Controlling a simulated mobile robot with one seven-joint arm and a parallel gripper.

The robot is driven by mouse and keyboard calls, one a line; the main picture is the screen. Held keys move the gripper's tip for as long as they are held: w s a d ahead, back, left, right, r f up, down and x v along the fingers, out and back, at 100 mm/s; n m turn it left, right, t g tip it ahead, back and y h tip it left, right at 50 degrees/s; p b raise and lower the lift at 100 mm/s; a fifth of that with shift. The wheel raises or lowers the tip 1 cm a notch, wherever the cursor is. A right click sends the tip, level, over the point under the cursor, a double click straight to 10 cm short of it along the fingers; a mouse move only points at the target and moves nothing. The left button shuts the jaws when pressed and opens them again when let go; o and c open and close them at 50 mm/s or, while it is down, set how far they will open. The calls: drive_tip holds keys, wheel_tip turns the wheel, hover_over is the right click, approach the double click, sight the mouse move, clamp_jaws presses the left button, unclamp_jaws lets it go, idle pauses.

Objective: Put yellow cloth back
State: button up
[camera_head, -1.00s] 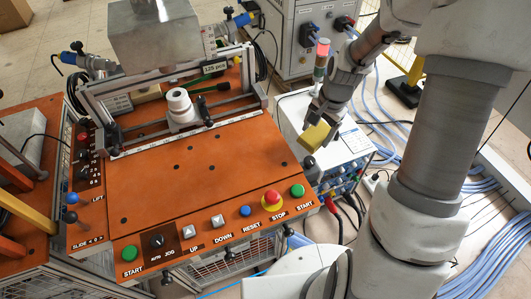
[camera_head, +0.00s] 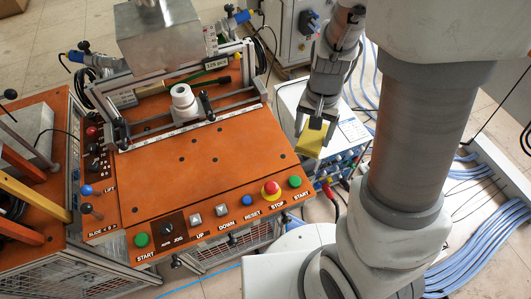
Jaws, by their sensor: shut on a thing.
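The yellow cloth (camera_head: 312,141) looks like a small folded block. My gripper (camera_head: 314,124) is shut on it and points downward. The cloth hangs below the fingers, just off the right edge of the orange panel (camera_head: 215,172) and in front of the white box. I cannot tell its exact height or whether it touches anything.
A white box (camera_head: 292,97) with cables stands right of the panel. The panel's front edge carries several buttons, with a red stop button (camera_head: 271,188) near the right corner. A white cylinder (camera_head: 183,100) and a metal block (camera_head: 160,38) are at the back. The panel's middle is clear.

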hover_over(265, 158)
wheel_tip(265, 158, down, 7)
drive_tip(key=shift+p, duration=0.4)
drive_tip(key=shift+f, duration=1.95)
drive_tip(key=shift+f, duration=0.1)
drive_tip(key=o, duration=1.1)
